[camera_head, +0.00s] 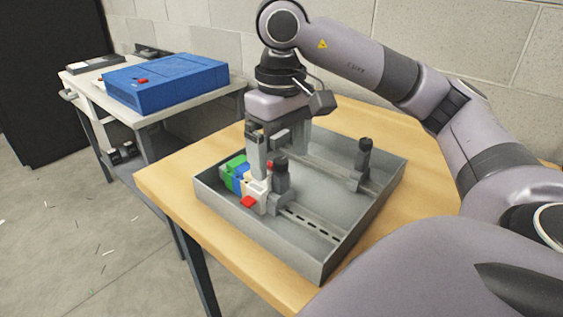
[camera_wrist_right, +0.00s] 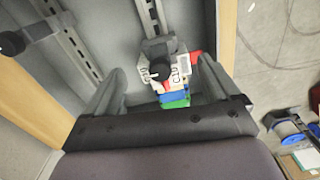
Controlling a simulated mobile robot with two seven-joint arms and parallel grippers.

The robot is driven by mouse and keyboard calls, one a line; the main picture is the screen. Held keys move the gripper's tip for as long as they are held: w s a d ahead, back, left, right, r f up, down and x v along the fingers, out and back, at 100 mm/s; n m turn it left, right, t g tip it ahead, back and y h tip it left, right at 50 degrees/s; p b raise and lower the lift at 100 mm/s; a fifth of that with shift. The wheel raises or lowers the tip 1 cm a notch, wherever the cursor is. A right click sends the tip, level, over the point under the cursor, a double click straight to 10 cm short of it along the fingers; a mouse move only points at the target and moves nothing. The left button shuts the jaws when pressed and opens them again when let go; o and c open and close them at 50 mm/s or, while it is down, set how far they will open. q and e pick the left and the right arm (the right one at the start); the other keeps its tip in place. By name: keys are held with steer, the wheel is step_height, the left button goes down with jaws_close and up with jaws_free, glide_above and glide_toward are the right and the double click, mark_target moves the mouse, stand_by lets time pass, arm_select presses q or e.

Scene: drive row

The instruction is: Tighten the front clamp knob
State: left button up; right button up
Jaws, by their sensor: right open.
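A grey end clamp with a dark knob (camera_head: 281,162) stands on a slotted rail (camera_head: 310,223) in the grey tray, against a row of green, blue and white modules (camera_head: 240,178). The knob also shows in the right wrist view (camera_wrist_right: 160,71), beside white parts marked C10 (camera_wrist_right: 181,70). My right gripper (camera_head: 279,155) points down over this row. Its fingers are wide apart and empty, one on each side of the row in the right wrist view (camera_wrist_right: 157,88). I cannot tell whether they touch anything. My left gripper is not in view.
A second dark-knobbed clamp (camera_head: 362,160) stands on the other rail, at the right. The tray's raised wall (camera_head: 265,245) surrounds everything on the wooden table (camera_head: 165,187). A blue case (camera_head: 165,82) lies on a side table at the left. The tray's near right part is clear.

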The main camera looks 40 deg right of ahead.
steer(key=c, duration=1.5)
steer(key=shift+w, duration=0.2)
steer(key=shift+r, duration=0.1)
